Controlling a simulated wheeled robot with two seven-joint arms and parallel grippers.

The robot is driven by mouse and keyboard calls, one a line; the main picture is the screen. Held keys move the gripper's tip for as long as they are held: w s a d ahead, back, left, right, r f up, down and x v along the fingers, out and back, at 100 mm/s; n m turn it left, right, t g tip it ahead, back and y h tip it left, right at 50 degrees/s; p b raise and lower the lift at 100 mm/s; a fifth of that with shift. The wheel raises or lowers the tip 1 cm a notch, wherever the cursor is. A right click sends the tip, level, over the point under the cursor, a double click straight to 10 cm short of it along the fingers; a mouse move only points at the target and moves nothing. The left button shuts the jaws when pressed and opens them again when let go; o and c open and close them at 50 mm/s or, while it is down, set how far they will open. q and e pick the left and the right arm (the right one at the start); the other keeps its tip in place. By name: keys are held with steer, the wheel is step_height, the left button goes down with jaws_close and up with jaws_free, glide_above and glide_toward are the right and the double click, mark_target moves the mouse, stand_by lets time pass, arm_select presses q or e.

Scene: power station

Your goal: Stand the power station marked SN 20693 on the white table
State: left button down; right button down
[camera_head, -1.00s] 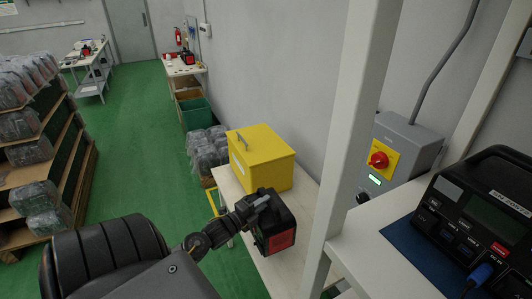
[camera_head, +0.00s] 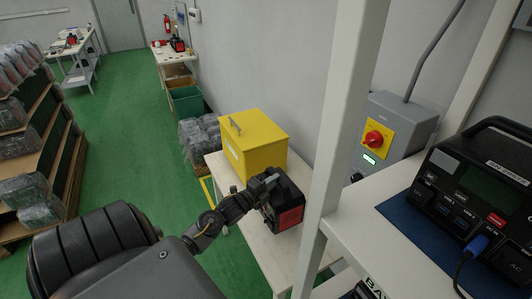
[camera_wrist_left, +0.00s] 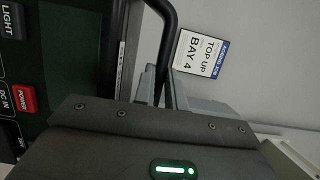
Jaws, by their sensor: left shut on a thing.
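My left gripper (camera_head: 268,183) is shut on the handle of a black power station (camera_head: 285,211) with a red panel. In the head view it is over the near part of a white table (camera_head: 258,245), beside a yellow box; I cannot tell whether it touches the top. The left wrist view shows its dark face (camera_wrist_left: 68,70), a red POWER button and the black handle (camera_wrist_left: 166,22) at the fingers (camera_wrist_left: 165,88). No serial number is legible on it. A second black power station (camera_head: 476,195) stands on a blue mat at the right. My right gripper is out of view.
The yellow box (camera_head: 252,145) takes up the table's far part. A white rack post (camera_head: 338,130) stands close right of the held station. A grey switch box (camera_head: 395,130) is on the wall. A sign (camera_wrist_left: 202,53) reads TOP UP BAY 4. Green floor lies open at left.

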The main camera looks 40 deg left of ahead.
arm_select(q)
steer(key=shift+w+d+r+b, duration=0.1)
steer(key=shift+w+d+b, duration=0.2)
steer(key=shift+w, duration=0.55)
steer(key=shift+w+d+b, duration=0.15)
steer(key=shift+w+b, duration=0.2)
steer(key=shift+w, duration=0.5)
steer(key=shift+w+d+r+b, duration=0.1)
steer(key=shift+w+d+b, duration=0.2)
steer(key=shift+w, duration=0.55)
steer(key=shift+w+f, duration=0.15)
steer(key=shift+f, duration=0.1)
steer(key=shift+f+b, duration=1.55)
steer(key=shift+f, duration=0.1)
steer(key=shift+f+b, duration=0.5)
steer(key=shift+f, duration=0.1)
steer(key=c, duration=1.4)
jaws_free()
steer(key=shift+s+d, duration=0.1)
steer(key=shift+s, duration=0.1)
steer(key=shift+o, duration=0.2)
steer(key=shift+f, duration=0.65)
steer(key=b, duration=0.3)
glide_toward(291, 181)
steer(key=s, duration=0.2)
steer(key=s+f, duration=0.1)
steer(key=shift+s+a+f, duration=0.15)
steer(key=shift+s+a, duration=0.05)
steer(key=shift+s, duration=0.15)
